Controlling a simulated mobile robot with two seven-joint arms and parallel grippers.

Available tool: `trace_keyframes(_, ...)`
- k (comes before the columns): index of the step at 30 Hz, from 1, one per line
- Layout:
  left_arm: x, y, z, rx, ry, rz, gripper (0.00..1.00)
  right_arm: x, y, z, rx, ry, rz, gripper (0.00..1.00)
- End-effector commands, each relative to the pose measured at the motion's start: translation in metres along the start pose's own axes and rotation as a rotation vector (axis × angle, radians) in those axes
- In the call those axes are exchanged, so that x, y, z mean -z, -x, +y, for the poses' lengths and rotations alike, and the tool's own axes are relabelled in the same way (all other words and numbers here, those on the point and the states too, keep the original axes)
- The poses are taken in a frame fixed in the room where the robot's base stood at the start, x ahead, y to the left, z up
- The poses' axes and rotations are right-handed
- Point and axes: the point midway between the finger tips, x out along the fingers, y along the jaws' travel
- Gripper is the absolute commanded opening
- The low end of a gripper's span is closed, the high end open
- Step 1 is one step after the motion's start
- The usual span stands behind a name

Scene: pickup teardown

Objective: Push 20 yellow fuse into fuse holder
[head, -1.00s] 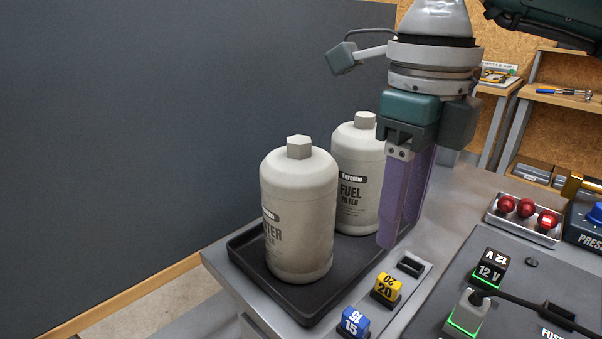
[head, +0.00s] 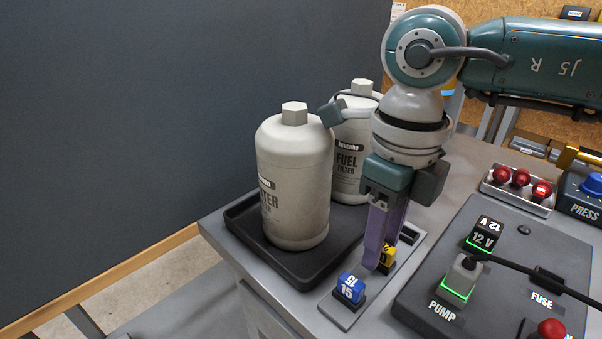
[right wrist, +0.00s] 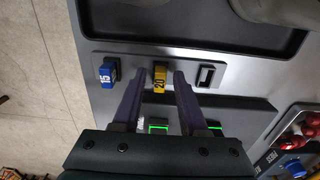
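The yellow 20 fuse (head: 388,256) stands upright in a grey strip, partly hidden behind my right gripper's fingers in the head view. In the right wrist view the yellow fuse (right wrist: 160,75) lies between the tips of the two purple fingers. My right gripper (right wrist: 162,82) is open, with a gap on each side of the fuse. In the head view the right gripper (head: 376,262) points down at the fuse. A black block (head: 548,276) beside the word FUSE on the dark panel appears to be the fuse holder; its slot is not clear. My left gripper is not in view.
A blue 15 fuse (head: 350,288) and an empty slot (right wrist: 206,74) flank the yellow fuse. Two fuel filters (head: 296,185) stand in a black tray (head: 300,277).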

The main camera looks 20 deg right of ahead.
Motion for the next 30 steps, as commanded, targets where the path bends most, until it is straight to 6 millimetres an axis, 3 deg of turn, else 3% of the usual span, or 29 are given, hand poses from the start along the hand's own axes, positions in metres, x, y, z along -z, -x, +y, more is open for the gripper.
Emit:
trace_keyframes(1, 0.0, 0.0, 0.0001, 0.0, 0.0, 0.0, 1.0, -0.0001, 0.0002, 0.0, 0.0, 0.0, 0.0, 0.36)
trace_keyframes(11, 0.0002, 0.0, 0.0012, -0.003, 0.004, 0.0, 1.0, -0.0001, 0.0004, -0.0001, 0.0, 0.0, 0.0, 0.0)
trace_keyframes(20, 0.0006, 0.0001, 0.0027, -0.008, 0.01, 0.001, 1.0, -0.0001, 0.0004, -0.0001, 0.0, 0.0, 0.0, 0.0)
trace_keyframes(21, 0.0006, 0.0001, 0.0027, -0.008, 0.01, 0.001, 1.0, -0.0001, 0.0004, -0.0001, 0.0, 0.0, 0.0, 0.12)
trace_keyframes(24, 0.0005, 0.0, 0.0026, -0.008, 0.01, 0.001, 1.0, -0.0001, 0.0004, -0.0001, 0.0, 0.0, 0.0, 0.01)
trace_keyframes(30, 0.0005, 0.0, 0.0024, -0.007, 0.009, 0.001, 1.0, -0.0001, 0.0004, -0.0001, 0.0, 0.0, 0.0, 0.0)
